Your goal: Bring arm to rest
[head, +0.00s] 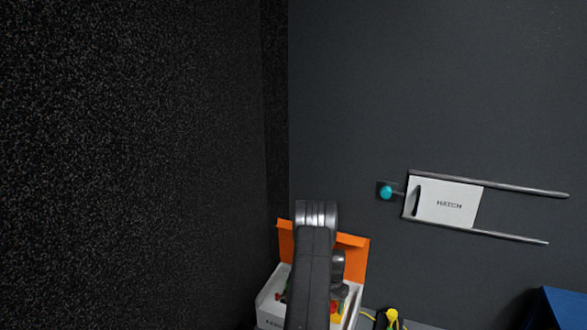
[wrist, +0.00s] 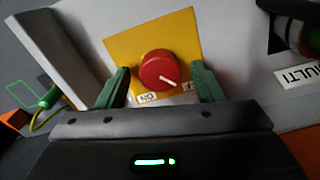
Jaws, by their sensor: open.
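My arm (head: 313,260) reaches forward at the bottom middle of the head view, its grey elbow in front of an orange and white box. My gripper (wrist: 158,84) shows in the wrist view with its two green fingers apart. Between the fingers, in the picture, is a red round knob (wrist: 160,70) with a white pointer mark, on a yellow plate (wrist: 120,45). The pointer slants toward the lower right. I cannot tell whether the fingers touch the knob. Nothing is seen gripped. The gripper is hidden behind the arm in the head view.
An orange lid (head: 352,241) stands up behind the white box (head: 270,300). To the right a white hatch plate (head: 450,203) sits between two rails on the dark wall, with a teal knob (head: 386,192) beside it. A blue object (head: 563,306) is at lower right.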

